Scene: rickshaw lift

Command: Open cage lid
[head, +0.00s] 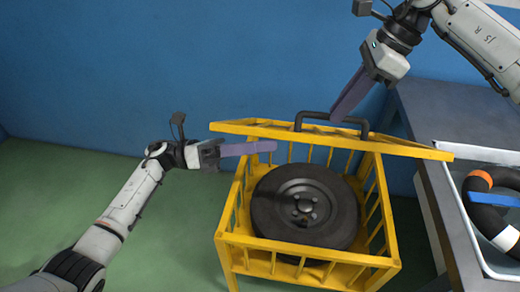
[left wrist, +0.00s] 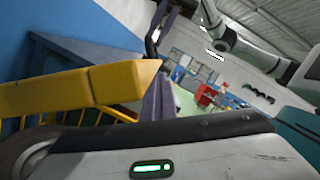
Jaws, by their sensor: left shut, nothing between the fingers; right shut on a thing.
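The yellow cage (head: 310,258) stands on the green floor with its yellow lid (head: 270,130) raised at the back, nearly edge-on. A black handle (head: 330,118) sits on the lid. A dark tire (head: 305,205) lies inside the cage. My right gripper (head: 345,112) has its purple fingers shut on the lid handle from above. My left gripper (head: 268,147) is shut and empty, with its purple fingertips over the cage's back left, just below the lid. In the left wrist view the purple fingers (left wrist: 158,110) are together, beside a yellow bar end.
A grey table (head: 450,110) stands close to the cage's right side. A light tray (head: 490,240) on it holds a black ring with orange and white bands and a blue item. A blue wall (head: 150,70) is behind. The floor at left is clear.

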